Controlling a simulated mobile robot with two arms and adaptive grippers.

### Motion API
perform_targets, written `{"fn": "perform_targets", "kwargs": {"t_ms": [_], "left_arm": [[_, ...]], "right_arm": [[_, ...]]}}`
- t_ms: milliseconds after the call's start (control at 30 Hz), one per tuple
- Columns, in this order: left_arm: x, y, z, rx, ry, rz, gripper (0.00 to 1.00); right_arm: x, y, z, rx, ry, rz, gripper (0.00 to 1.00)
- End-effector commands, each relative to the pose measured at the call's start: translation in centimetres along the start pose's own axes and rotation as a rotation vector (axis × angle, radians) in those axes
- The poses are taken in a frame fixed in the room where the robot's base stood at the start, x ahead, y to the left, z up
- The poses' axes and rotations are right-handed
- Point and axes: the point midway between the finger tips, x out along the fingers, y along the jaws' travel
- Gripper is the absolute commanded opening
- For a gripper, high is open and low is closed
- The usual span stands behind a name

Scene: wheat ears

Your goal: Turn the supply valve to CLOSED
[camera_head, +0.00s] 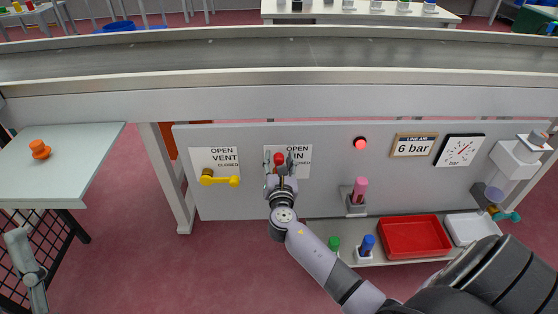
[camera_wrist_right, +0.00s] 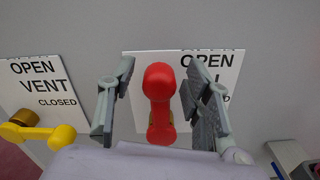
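The supply valve has a red handle (camera_head: 279,158) on the grey panel, in front of the white sign (camera_head: 301,155) with IN, OPEN and CLOSED, partly covered. In the right wrist view the red handle (camera_wrist_right: 160,85) stands upright in the picture, its round knob at the top. My right gripper (camera_head: 279,166) is open, with one finger on each side of the handle. In the right wrist view, gaps show between the handle and both fingers of the right gripper (camera_wrist_right: 158,92). My left gripper (camera_head: 20,246) is at the lower left, away from the panel; its opening is unclear.
The yellow vent valve handle (camera_head: 221,180) lies sideways, left of the red one. A red tray (camera_head: 411,254) sits below; a beam (camera_head: 300,100) runs above.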

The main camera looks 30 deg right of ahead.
Motion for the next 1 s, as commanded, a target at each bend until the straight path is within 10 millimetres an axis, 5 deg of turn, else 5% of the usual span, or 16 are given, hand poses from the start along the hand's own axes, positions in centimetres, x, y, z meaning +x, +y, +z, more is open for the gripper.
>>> {"fn": "perform_targets", "kwargs": {"t_ms": [667,1000], "left_arm": [[0.0,0.01,0.03,0.0,-0.002,0.0,0.4],[0.0,0.0,0.03,0.0,-0.002,0.0,0.4]], "right_arm": [[-0.05,0.02,-0.03,0.001,0.0,0.001,0.0],[-0.07,0.07,-0.05,0.002,0.001,0.002,0.0]]}}
